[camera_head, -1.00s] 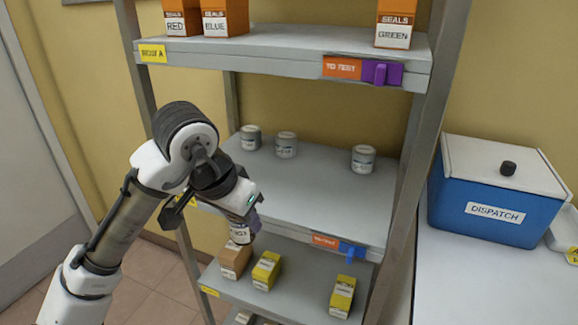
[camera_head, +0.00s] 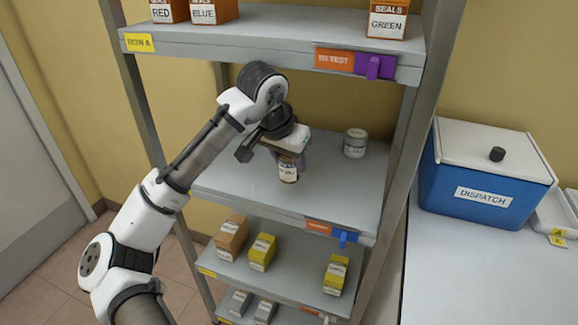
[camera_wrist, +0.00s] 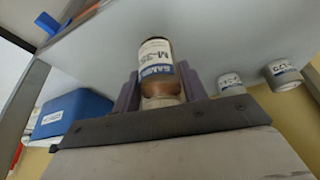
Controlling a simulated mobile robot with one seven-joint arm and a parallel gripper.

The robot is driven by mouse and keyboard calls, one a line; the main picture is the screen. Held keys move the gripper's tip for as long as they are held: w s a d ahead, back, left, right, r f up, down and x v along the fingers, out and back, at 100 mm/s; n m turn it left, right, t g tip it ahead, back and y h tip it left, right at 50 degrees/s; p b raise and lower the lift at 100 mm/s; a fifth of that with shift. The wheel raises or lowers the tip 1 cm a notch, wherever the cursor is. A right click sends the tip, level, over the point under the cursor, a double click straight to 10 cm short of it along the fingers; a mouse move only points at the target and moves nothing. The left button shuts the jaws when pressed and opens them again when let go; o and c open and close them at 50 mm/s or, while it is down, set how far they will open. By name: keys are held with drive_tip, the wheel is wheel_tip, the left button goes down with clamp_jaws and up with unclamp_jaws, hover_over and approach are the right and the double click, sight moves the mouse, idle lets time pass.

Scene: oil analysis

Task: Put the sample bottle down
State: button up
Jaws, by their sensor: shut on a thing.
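My gripper (camera_head: 290,158) is over the middle shelf (camera_head: 238,186) of the rack, with its purple fingers on both sides of the sample bottle (camera_head: 288,173). The bottle is a small brownish container with a white and blue label. In the wrist view the bottle (camera_wrist: 156,62) sits between the two fingers (camera_wrist: 158,92), and its label partly reads "M-". It looks roughly upright in the head view. I cannot tell whether its base touches the shelf.
A grey labelled tin (camera_head: 355,143) stands on the same shelf, right of my gripper. In the wrist view, two tins (camera_wrist: 282,75) show to the right. Boxes (camera_head: 262,252) stand on the shelf below. A blue dispatch box (camera_head: 480,185) is at right. The shelf front is clear.

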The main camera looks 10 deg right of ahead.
sight(289, 172)
drive_tip(key=shift+w+f+p, duration=0.1)
drive_tip(key=shift+f+p, duration=0.3)
drive_tip(key=shift+f, duration=1.4)
drive_tip(key=shift+f, duration=0.1)
drive_tip(key=o, duration=1.1)
drive_tip(key=b+v, duration=0.1)
drive_tip(key=v, duration=1.1)
drive_tip(key=shift+b, duration=0.4)
drive_tip(key=shift+d, duration=0.1)
